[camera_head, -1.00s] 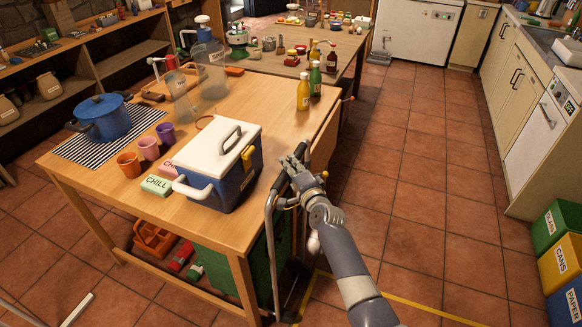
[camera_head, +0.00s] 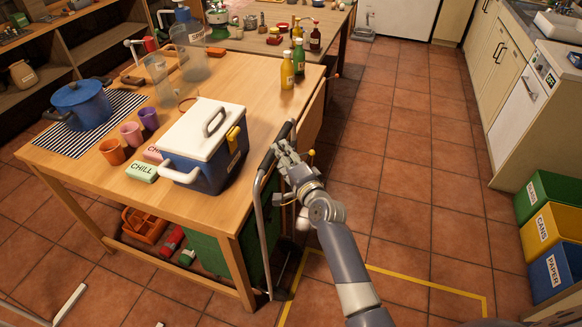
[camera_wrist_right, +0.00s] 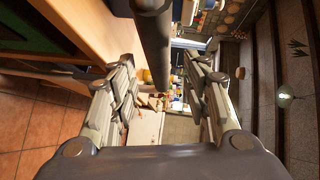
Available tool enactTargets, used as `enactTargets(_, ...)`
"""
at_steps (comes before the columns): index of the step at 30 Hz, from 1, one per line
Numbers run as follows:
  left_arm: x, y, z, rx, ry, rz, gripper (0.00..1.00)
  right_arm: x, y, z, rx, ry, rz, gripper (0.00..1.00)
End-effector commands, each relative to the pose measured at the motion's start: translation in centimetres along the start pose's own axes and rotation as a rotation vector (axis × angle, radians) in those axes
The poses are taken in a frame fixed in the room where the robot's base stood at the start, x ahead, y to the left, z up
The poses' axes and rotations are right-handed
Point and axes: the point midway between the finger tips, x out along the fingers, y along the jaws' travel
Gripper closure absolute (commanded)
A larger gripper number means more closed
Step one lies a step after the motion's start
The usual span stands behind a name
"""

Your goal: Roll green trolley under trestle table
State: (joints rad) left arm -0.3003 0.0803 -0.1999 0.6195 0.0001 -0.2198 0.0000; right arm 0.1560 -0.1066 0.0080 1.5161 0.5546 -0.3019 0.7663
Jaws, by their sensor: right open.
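The green trolley (camera_head: 262,245) stands at the right end of the wooden table (camera_head: 252,98), its green body partly under the tabletop and partly hidden by the table leg. Its grey tube handle (camera_head: 259,215) rises beside the table edge, with a dark grip bar at the top. My right gripper (camera_head: 282,155) is at this bar. In the right wrist view its fingers (camera_wrist_right: 165,85) are spread apart, with the dark bar (camera_wrist_right: 152,45) passing between them at the top. I cannot tell whether they touch it. My left gripper is not in view.
A blue cooler (camera_head: 213,150), cups, a blue pot (camera_head: 81,103) and bottles stand on the table. An orange crate (camera_head: 143,226) and other items lie on the low shelf beneath. Yellow tape (camera_head: 425,283) marks the floor at right. Bins (camera_head: 552,232) line the right side; tiles between are clear.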

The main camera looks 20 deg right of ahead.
Motion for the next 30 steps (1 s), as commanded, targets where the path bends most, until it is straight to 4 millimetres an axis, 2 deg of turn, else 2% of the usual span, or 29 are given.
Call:
enactTargets(3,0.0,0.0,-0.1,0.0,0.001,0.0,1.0,-2.2,0.1,0.1,0.001,0.0,0.0,0.56)
enactTargets(10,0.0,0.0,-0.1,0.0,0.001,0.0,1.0,-4.9,0.0,0.1,0.0,-0.001,0.001,0.56)
enactTargets(15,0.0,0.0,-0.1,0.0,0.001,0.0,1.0,-5.5,0.0,0.1,0.0,-0.001,0.0,0.56)
enactTargets(30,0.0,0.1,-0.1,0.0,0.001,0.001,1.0,-5.5,0.3,0.2,-0.006,-0.003,0.007,0.56)
